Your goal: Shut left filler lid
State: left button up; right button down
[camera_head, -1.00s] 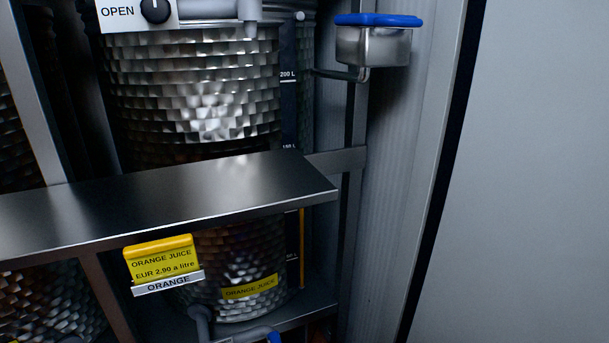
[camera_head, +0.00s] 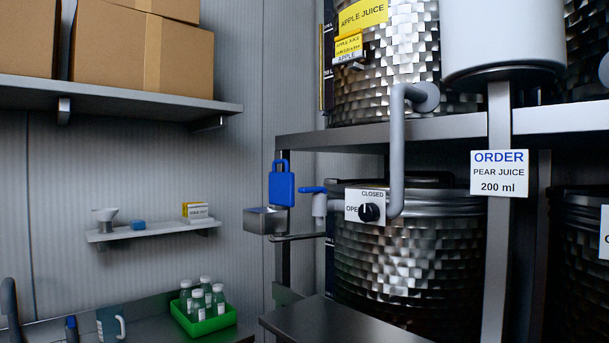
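The left filler is a small square metal cup (camera_head: 264,221) on a grey pipe at the left end of the tank rack. Its blue lid (camera_head: 282,186) stands upright above the cup's back right side, so the cup is open at the top. A blue-handled tap (camera_head: 313,190) is just right of it, apart from the lid. Neither of my grippers shows in the head view, and nothing touches the lid.
A metal tank (camera_head: 405,265) with a CLOSED/OPEN knob (camera_head: 369,212) stands right of the filler. A grey pipe (camera_head: 397,150) comes down beside it. A green crate (camera_head: 207,320) of bottles stands lower left. The space left of the cup looks clear.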

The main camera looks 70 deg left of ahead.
aim_at(280, 185)
jog(key=u, duration=0.4)
jog(key=j+u, duration=0.15)
jog(key=u, duration=0.25)
jog(key=j+u, duration=0.1)
jog(key=u, duration=0.3)
jog(key=k, duration=0.05)
